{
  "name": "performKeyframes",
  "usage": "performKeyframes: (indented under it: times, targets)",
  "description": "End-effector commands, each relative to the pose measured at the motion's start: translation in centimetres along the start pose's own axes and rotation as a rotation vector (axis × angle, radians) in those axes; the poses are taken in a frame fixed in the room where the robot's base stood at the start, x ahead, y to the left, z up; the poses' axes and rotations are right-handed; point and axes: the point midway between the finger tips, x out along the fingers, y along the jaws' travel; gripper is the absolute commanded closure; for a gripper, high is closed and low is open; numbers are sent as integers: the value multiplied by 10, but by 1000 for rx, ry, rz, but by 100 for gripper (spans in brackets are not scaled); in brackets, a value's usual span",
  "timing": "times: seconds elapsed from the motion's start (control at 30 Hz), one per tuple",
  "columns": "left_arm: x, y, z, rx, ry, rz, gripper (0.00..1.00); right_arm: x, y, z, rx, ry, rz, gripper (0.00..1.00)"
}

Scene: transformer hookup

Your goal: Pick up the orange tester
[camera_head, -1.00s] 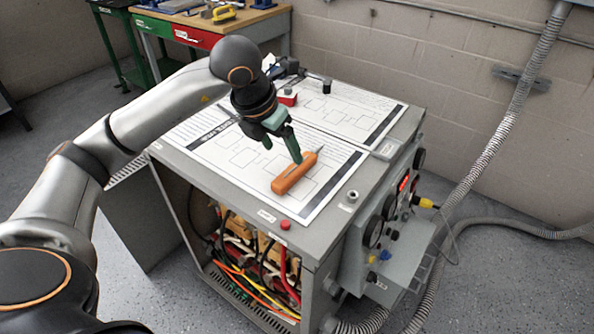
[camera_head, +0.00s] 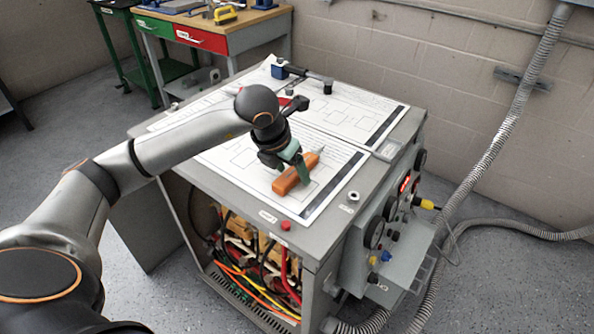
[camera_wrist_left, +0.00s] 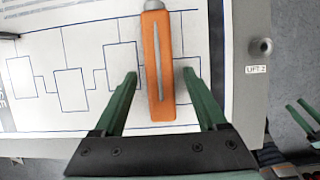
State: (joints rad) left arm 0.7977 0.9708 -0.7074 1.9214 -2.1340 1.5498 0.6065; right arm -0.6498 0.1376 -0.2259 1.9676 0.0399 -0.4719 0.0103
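The orange tester (camera_head: 291,178) lies on the diagram sheet on top of the grey cabinet, its thin metal tip pointing to the back right. In the left wrist view the tester (camera_wrist_left: 158,70) shows as an orange body with a grey strip along it. My left gripper (camera_head: 297,170) is low over the tester. In the left wrist view its two green fingers (camera_wrist_left: 158,82) are spread open, one on each side of the tester, with gaps between. Contact with the tester does not show.
The cabinet top (camera_head: 345,205) carries a red button (camera_head: 285,225), a metal knob (camera_head: 353,196) and diagram sheets (camera_head: 335,110). A small blue block (camera_head: 279,71) and a black post (camera_head: 328,87) stand at the back. A flexible conduit (camera_head: 490,150) runs on the right.

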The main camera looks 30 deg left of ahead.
Motion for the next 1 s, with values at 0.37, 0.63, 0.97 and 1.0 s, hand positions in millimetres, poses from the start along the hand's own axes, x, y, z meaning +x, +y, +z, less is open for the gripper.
performKeyframes:
  times: [0.37, 0.63, 0.97, 1.0]
  targets:
    - [-1, 0, 0, 0, 0, 0, 70, 0, 1, 0, 0, -1, 1, 50]
    - [-1, 0, 0, 0, -1, 0, 100, 0, 1, 1, 0, -1, 2, 50]
    - [-1, 0, 1, 0, -2, 0, 100, 0, 1, 0, 0, -2, 2, 50]
    - [-2, 0, 1, 0, -3, 0, 100, 0, 1, 0, 0, -2, 2, 50]
